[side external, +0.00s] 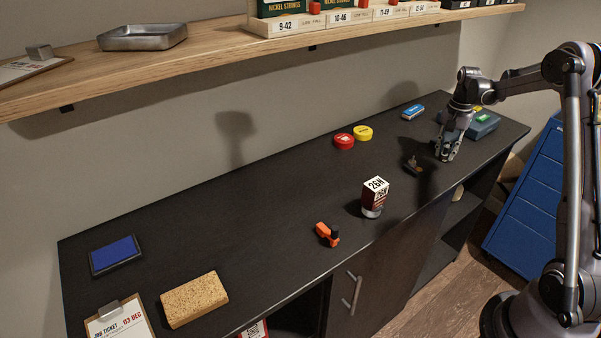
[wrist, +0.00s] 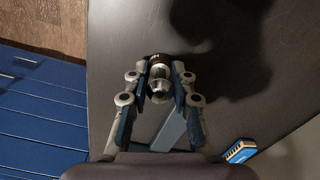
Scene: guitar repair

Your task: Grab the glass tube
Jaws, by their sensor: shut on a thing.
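In the wrist view, my gripper (wrist: 160,84) has its two fingers closed from both sides around a short, round, shiny clear-to-silver piece (wrist: 159,85). In the side external view, my gripper (side external: 446,156) points down, low over the right end of the black bench. The tube cannot be made out between the fingers there. Whether it touches the bench is unclear.
A blue-grey box (side external: 482,126) stands just right of my gripper, and a blue harmonica-like box (side external: 412,111) lies behind. A small dark block (side external: 413,166) lies left. The bench's front edge is near.

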